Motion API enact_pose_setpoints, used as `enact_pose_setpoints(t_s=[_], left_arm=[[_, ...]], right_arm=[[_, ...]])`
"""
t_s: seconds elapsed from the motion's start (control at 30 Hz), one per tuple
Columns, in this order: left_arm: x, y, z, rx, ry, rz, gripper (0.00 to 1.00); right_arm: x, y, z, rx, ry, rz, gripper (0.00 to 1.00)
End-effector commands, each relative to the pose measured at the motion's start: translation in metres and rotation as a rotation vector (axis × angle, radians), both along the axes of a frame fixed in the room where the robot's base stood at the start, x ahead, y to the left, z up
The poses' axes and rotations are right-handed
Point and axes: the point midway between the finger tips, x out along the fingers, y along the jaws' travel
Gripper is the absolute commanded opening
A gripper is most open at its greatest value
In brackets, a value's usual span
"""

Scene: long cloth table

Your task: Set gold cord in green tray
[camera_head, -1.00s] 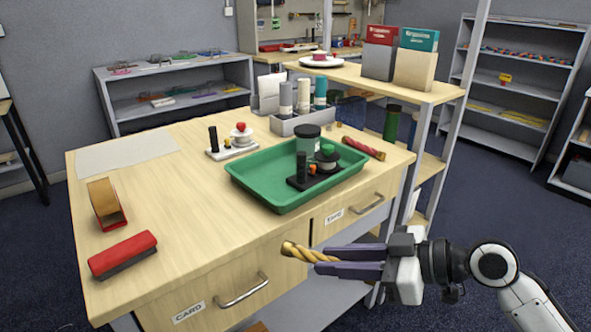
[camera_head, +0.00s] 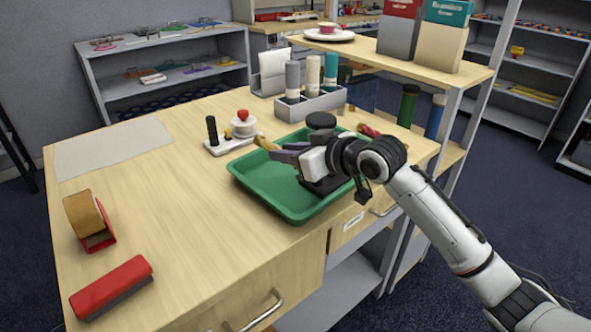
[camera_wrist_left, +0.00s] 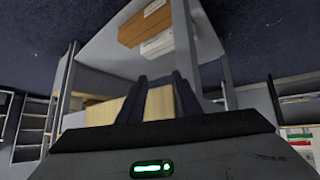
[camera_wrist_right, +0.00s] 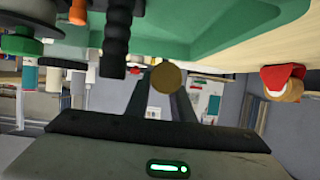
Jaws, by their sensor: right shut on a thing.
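The gold cord (camera_head: 267,144) is a twisted gold piece held by my right gripper (camera_head: 282,150). Only one end shows past the fingers in the head view; its round end shows between the fingers in the right wrist view (camera_wrist_right: 166,78). My right gripper is shut on it, above the far left part of the green tray (camera_head: 268,204). The tray lies on the table, and its green surface fills the top of the right wrist view (camera_wrist_right: 215,25). My left gripper (camera_wrist_left: 160,82) shows only in its wrist view, fingers apart and empty.
A white stand (camera_head: 232,143) with a black post is left of the tray. The tray's front left floor is clear. A red stapler-like block (camera_head: 112,287) lies front left.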

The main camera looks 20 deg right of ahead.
Motion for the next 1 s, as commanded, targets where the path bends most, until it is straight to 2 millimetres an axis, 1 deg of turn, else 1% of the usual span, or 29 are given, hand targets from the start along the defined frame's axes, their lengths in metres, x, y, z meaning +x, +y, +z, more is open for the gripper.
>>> enact_pose_setpoints(t_s=[0.03, 0.1, 0.2, 0.37, 0.57, 0.63, 0.8, 0.93, 0.97, 1.0], left_arm=[[-0.007, 0.000, -0.006, 0.002, 0.015, -0.001, 0.31], [-0.012, 0.000, -0.010, 0.003, 0.030, -0.003, 0.31], [-0.016, -0.002, -0.013, 0.003, 0.039, -0.006, 0.31], [-0.016, -0.003, -0.013, 0.001, 0.038, -0.008, 0.31], [-0.013, -0.003, -0.013, 0.000, 0.030, -0.009, 0.31], [-0.010, -0.004, -0.012, 0.001, 0.024, -0.009, 0.31], [-0.004, -0.004, -0.008, 0.000, 0.012, -0.009, 0.31], [-0.004, -0.004, -0.008, 0.000, 0.012, -0.009, 0.31], [-0.004, -0.004, -0.008, 0.000, 0.012, -0.009, 0.31], [-0.004, -0.004, -0.008, 0.000, 0.012, -0.009, 0.31]], right_arm=[[-0.001, 0.000, -0.013, 0.002, 0.005, 0.001, 0.00], [-0.001, 0.000, -0.026, 0.001, 0.004, 0.001, 0.00], [-0.001, 0.000, -0.037, 0.001, 0.001, 0.001, 0.00], [-0.001, 0.000, -0.049, 0.000, 0.000, 0.001, 0.00], [-0.001, 0.000, -0.076, 0.000, 0.001, 0.001, 0.00], [-0.001, 0.000, -0.080, 0.000, 0.000, 0.001, 0.00], [-0.001, 0.000, -0.079, 0.000, -0.001, 0.001, 0.00], [-0.001, 0.000, -0.082, 0.000, 0.000, 0.001, 0.00], [-0.001, 0.000, -0.082, 0.000, 0.000, 0.001, 0.23], [-0.001, 0.000, -0.082, 0.000, 0.000, 0.001, 0.29]])
